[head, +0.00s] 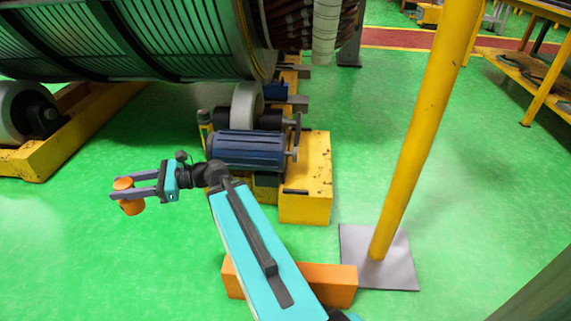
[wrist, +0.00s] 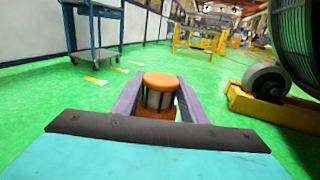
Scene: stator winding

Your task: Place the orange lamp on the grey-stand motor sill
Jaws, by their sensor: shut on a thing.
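My gripper (head: 120,190) is shut on the orange lamp (head: 128,198) and holds it over the green floor, left of the blue motor. In the wrist view the lamp (wrist: 160,82) is upright between the two fingers, with an orange cap, a clear ribbed middle and an orange base partly hidden. The blue motor (head: 248,147) sits on a yellow sill (head: 305,205) right of my gripper, apart from the lamp. A grey plate (head: 400,262) carries a yellow post at the right. I cannot tell which part is called the grey stand.
A large green drum (head: 130,40) rests on rollers at the top left, above a yellow frame (head: 60,150). The yellow post (head: 425,120) rises right of my arm. An orange block (head: 340,283) lies under my arm. A blue cart (wrist: 95,30) stands far left in the wrist view.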

